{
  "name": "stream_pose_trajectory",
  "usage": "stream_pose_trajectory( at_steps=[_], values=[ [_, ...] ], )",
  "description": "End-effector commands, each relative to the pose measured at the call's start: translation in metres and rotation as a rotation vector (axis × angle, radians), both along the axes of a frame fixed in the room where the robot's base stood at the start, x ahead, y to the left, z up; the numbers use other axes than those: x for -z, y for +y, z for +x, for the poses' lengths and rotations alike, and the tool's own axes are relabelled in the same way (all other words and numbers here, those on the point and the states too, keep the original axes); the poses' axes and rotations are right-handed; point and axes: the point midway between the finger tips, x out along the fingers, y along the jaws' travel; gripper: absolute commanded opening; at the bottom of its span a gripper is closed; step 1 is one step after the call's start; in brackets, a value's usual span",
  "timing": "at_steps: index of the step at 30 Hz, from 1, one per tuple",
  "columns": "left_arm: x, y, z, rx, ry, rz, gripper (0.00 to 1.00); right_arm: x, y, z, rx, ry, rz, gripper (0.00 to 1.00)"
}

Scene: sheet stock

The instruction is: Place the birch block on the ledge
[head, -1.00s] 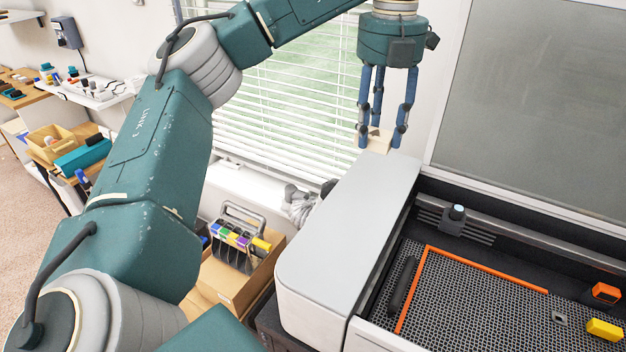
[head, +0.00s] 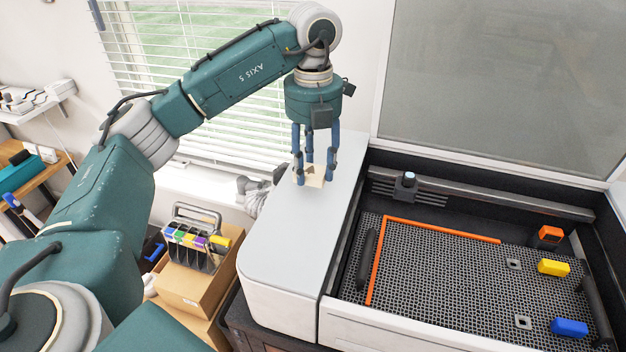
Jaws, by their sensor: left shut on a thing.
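The birch block (head: 316,181) is a small pale wooden piece between the fingertips of my left gripper (head: 313,171). The gripper points down and its blue fingers are shut on the block, partly covering it. The ledge (head: 290,232) looks to be the flat light-grey top along the left side of the machine. The block is over the far part of this ledge, at or close to its surface; I cannot tell whether it touches. My right gripper is not in view.
Right of the ledge is the machine's open bed (head: 440,275) with an orange angle strip (head: 440,229), a yellow block (head: 553,267) and a blue block (head: 569,327). The ledge's near part is bare.

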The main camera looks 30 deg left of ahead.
Motion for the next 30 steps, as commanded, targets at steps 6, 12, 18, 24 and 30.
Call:
stream_pose_trajectory(
  at_steps=[6,12,18,24,30],
  values=[
    [0.017,0.001,-0.001,-0.001,0.003,0.001,0.16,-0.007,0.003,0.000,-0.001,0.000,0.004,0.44],
    [0.041,0.000,-0.001,0.001,0.001,0.001,0.16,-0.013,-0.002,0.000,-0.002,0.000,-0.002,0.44],
    [0.041,0.000,0.000,0.000,0.000,0.000,0.16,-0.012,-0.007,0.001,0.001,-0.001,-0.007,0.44],
    [0.044,0.000,0.000,0.000,0.000,0.000,0.50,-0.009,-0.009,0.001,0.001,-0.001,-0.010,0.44],
    [0.044,0.000,0.000,0.000,0.000,0.000,0.59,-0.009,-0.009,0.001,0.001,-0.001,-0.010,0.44]
  ],
)
